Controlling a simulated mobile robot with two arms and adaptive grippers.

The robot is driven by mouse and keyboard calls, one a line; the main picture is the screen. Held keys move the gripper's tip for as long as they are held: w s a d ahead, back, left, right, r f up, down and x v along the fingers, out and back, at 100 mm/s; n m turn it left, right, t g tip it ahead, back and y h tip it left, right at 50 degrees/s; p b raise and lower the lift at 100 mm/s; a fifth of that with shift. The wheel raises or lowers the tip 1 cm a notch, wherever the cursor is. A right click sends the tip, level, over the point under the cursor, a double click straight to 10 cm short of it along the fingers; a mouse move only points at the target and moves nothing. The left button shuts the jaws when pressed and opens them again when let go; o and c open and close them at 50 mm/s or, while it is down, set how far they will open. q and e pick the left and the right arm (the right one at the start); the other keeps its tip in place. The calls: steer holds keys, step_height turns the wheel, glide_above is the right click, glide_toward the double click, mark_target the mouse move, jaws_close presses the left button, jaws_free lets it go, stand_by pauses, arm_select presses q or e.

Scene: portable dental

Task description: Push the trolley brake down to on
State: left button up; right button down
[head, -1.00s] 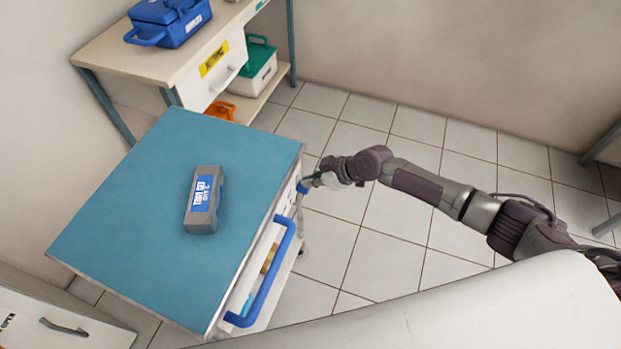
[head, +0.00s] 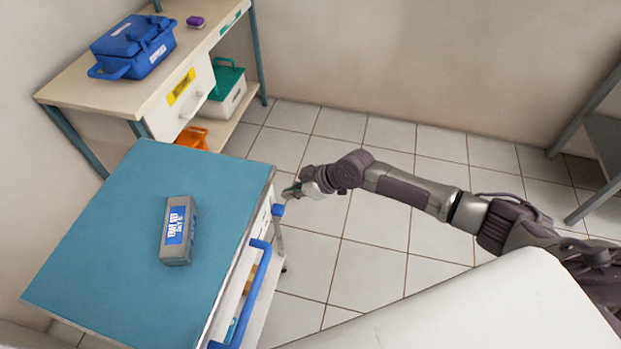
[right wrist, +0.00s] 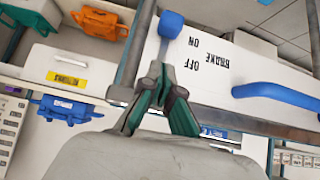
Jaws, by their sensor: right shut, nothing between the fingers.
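The trolley (head: 95,235) has a blue top and a white side. Its brake lever has a blue knob (head: 278,209) at the trolley's right edge in the head view. In the right wrist view, which shows the scene upside down, the blue knob (right wrist: 171,23) is beside the ON end of the BRAKE label (right wrist: 207,62), beyond the OFF word. My right gripper (head: 289,193) is shut and empty, just beyond the knob in the head view. Its fingertips (right wrist: 160,74) point toward the lever in the wrist view; contact is unclear. My left gripper is out of view.
A grey labelled box (head: 178,231) lies on the trolley top. A desk (head: 108,93) with a blue case (head: 133,47) stands behind. The tiled floor (head: 340,260) right of the trolley is clear.

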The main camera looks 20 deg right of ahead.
steer(key=v, duration=0.7)
steer(key=shift+a, duration=0.15)
steer(key=w+d+f+m+t+h, duration=0.15)
steer(key=d+f+m, duration=0.25)
steer(key=f, duration=0.8)
steer(key=s+d+f+m+h, duration=0.1)
steer(key=s+d+f+h, duration=0.2)
steer(key=f, duration=0.5)
steer(key=s+d+f+m+h, duration=0.1)
steer(key=s+d+f+m, duration=0.15)
steer(key=s+f, duration=0.45)
steer(key=s+a+f+g, duration=0.1)
steer(key=s+f, duration=0.4)
steer(key=s, duration=0.6)
steer(key=s+f+m+g+h, duration=0.1)
steer(key=s+f, duration=0.5)
steer(key=s, duration=0.6)
steer(key=s+a+f+g+h, duration=0.1)
steer(key=s+f+g, duration=0.2)
steer(key=s, duration=0.9)
step_height(320, 180, down, 3)
steer(key=shift+a+f+g, duration=0.1)
steer(key=shift+a+g, duration=0.2)
steer(key=shift+g, duration=0.05)
steer(key=shift+s, duration=0.1)
